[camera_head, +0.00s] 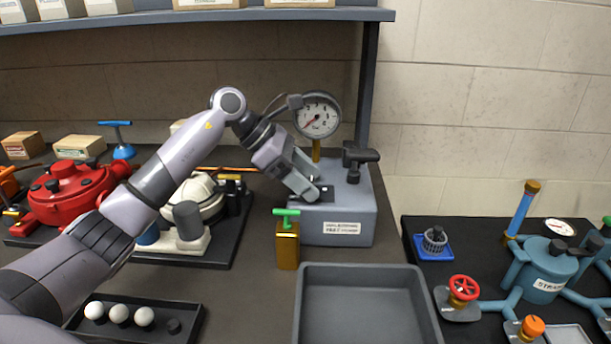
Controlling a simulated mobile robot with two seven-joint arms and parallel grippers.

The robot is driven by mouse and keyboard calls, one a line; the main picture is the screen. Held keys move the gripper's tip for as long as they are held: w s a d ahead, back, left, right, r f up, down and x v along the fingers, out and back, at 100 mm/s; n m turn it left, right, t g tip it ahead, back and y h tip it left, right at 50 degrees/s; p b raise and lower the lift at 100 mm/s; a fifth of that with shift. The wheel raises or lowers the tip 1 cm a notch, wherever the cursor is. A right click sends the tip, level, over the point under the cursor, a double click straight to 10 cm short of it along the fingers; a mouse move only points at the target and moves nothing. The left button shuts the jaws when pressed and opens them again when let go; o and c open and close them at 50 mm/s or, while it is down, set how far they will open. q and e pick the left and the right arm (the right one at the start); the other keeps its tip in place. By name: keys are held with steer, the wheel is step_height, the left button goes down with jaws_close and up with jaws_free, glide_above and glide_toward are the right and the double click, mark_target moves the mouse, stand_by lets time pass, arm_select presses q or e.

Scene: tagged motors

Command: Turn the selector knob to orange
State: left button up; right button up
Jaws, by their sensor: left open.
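My left gripper (312,190) reaches in from the left and is over the front top of a grey gauge box (345,215). Its jaws are apart, and I cannot tell whether they touch the box. A dark part (326,193) shows beside the fingertips, partly hidden by them. A black knob or clamp (354,160) stands on the back right of the box. A dark ribbed knob (434,239) sits on a blue square plate on the right table. I cannot tell which of these is the selector knob, and no orange mark beside them is readable. My right gripper is not in view.
A round gauge (318,115) rises behind the gripper. A brass block with a green handle (287,244) and an empty grey tray (365,280) stand in front. A red motor (70,192) is left. A red handwheel (463,288) and orange knob (532,326) are right.

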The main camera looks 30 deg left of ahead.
arm_select(q)
steer(key=c, duration=1.1)
steer(key=shift+o, duration=0.2)
steer(key=shift+n+t, duration=0.3)
steer(key=n, duration=0.1)
steer(key=n+t+y+b, duration=0.1)
steer(key=shift+s+n+t, duration=0.2)
steer(key=shift+n+t, duration=0.1)
steer(key=shift+n, duration=0.1)
steer(key=n+t+y+b, duration=0.1)
steer(key=n+y, duration=0.1)
steer(key=n+t+y+b, duration=0.1)
steer(key=n, duration=0.2)
steer(key=shift+s+d+y, duration=0.15)
steer(key=shift+y, duration=0.25)
steer(key=shift+n, duration=0.3)
steer(key=o, duration=1.1)
steer(key=shift+c, duration=0.2)
steer(key=shift+r, duration=0.1)
